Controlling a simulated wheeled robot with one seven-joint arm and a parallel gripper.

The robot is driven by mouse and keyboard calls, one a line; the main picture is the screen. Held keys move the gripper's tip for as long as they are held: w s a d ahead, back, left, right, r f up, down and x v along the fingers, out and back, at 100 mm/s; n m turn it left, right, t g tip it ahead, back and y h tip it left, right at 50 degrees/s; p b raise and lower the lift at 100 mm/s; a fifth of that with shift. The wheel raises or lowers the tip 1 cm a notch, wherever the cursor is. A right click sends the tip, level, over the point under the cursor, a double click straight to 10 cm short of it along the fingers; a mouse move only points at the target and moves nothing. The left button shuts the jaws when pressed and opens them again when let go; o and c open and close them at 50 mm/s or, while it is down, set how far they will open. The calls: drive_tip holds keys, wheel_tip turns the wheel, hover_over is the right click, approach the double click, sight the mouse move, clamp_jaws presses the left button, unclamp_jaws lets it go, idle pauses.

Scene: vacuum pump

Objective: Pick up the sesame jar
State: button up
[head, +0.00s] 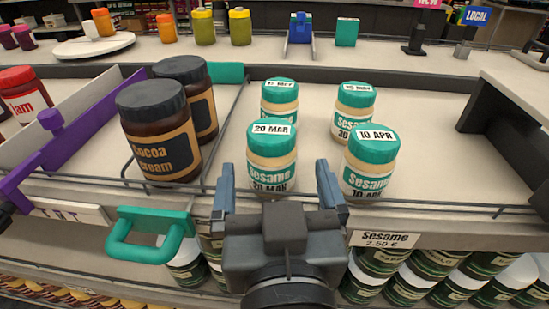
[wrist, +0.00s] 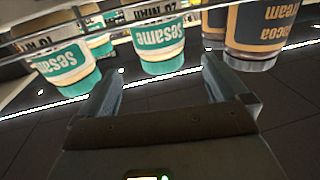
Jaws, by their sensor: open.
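Several sesame jars with teal lids and tan bodies stand on the shelf in the head view. The front left one, marked 20 MAR (head: 271,152), is straight ahead of my gripper (head: 275,172). The front right one is marked 10 APR (head: 371,158). Two more, a left one (head: 280,98) and a right one (head: 353,112), stand behind them. My gripper is open and empty, at the shelf's front wire rail. In the wrist view, which is upside down, the fingers (wrist: 158,85) are apart, with the 20 MAR jar (wrist: 158,38) beyond them and the 10 APR jar (wrist: 68,65) at left.
Two dark-lidded cocoa cream jars (head: 158,140) stand left of the sesame jars, beside a purple divider (head: 105,105). A wire rail (head: 450,204) runs along the shelf front. A teal handle (head: 147,240) hangs below. Bare shelf (head: 430,110) lies right of the sesame jars.

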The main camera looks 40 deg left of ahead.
sight(272, 145)
drive_tip(key=x, duration=0.3)
drive_tip(key=p+x, duration=0.1)
drive_tip(key=x, duration=0.3)
drive_tip(key=shift+w+a+f, duration=0.1)
drive_tip(key=shift+a+f, duration=0.1)
drive_tip(key=shift+a, duration=0.1)
drive_tip(key=c, duration=1.3)
